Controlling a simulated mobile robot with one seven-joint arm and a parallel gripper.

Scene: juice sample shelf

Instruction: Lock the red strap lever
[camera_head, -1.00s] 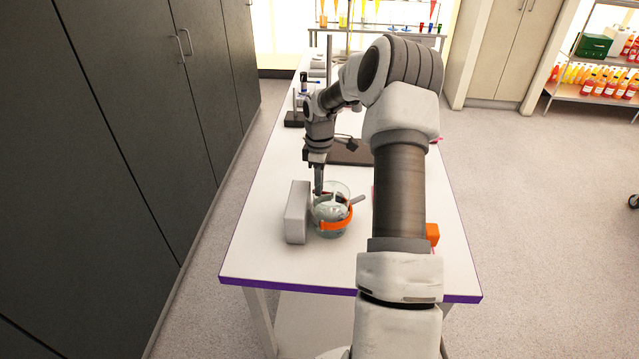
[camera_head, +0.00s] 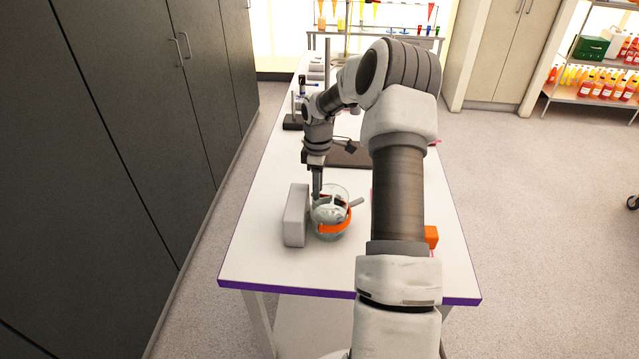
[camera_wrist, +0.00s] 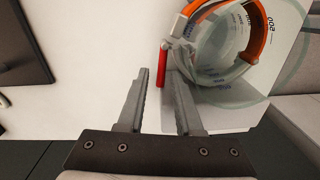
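A clear glass beaker (camera_head: 326,206) with an orange strap (camera_head: 335,227) around it stands on the white table. In the wrist view the beaker (camera_wrist: 222,92) lies at the upper right, with the orange strap (camera_wrist: 258,35) along its rim. The red lever (camera_wrist: 162,66) sticks out at the beaker's left side, by a grey clasp. My gripper (camera_wrist: 158,78) is open, with the lever in line with the gap between its fingertips. I cannot tell whether they touch. In the head view my gripper (camera_head: 317,192) points down at the beaker's far-left rim; the lever cannot be made out there.
A grey block (camera_head: 296,216) stands close to the beaker's left. A dark flat plate (camera_head: 350,155) lies behind, and an orange object (camera_head: 431,237) shows right of my arm. The white table (camera_head: 270,258) is clear in front.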

